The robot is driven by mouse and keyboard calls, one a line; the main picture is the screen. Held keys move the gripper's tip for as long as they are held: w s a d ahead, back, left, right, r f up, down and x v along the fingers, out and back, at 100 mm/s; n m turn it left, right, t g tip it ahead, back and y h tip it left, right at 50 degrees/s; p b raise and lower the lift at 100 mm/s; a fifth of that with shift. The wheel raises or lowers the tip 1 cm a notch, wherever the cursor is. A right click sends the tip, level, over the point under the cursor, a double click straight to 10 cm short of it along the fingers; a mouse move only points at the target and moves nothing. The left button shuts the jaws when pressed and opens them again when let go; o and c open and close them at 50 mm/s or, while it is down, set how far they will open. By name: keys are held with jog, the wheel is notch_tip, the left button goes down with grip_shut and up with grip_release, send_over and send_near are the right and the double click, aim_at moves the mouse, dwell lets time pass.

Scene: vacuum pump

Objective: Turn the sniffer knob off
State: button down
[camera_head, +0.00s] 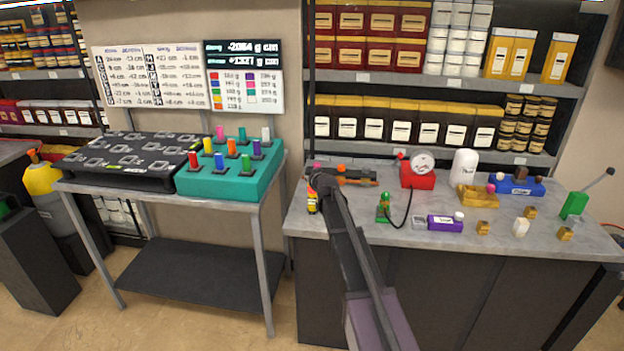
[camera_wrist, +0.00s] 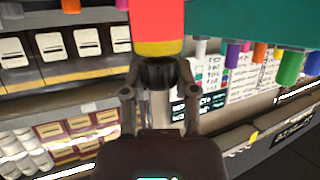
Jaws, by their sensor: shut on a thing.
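In the wrist view, a red and yellow device (camera_wrist: 157,20) has a dark knob (camera_wrist: 158,73) on its yellow end; I take this to be the sniffer and its knob. My gripper (camera_wrist: 158,82) is shut on the dark knob, one finger on each side. In the head view, the device (camera_head: 312,204) shows small at the left end of the grey workbench, just under my gripper (camera_head: 318,184), partly hidden by my arm. I cannot tell which way the knob is turned, nor whether the device rests on the bench.
The grey workbench (camera_head: 560,250) holds a red gauge box (camera_head: 416,179), a green-based part (camera_head: 383,209) and a purple box (camera_head: 445,223). A teal box (camera_head: 225,185) with coloured pegs stands on the left table. Shelves of jars rise behind.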

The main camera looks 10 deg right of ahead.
jog(key=shift+m+g+h, duration=0.4)
jog(key=shift+m+h, duration=1.7)
jog(key=shift+h, duration=0.3)
jog(key=shift+m+h, duration=0.5)
jog(key=shift+h, duration=0.1)
jog(key=shift+m+g+h, duration=0.6)
jog(key=shift+m+h, duration=0.4)
jog(key=shift+h, duration=0.1)
jog(key=m+g+h, duration=0.2)
jog(key=m, duration=0.1)
jog(key=shift+w+h, duration=0.15)
jog(key=shift+h, duration=0.25)
jog(key=shift+m+g+h, duration=0.7)
jog(key=shift+m+g, duration=0.4)
jog(key=shift+g, duration=0.1)
jog(key=shift+s, duration=0.2)
jog(key=shift+c, duration=1.8)
grip_release()
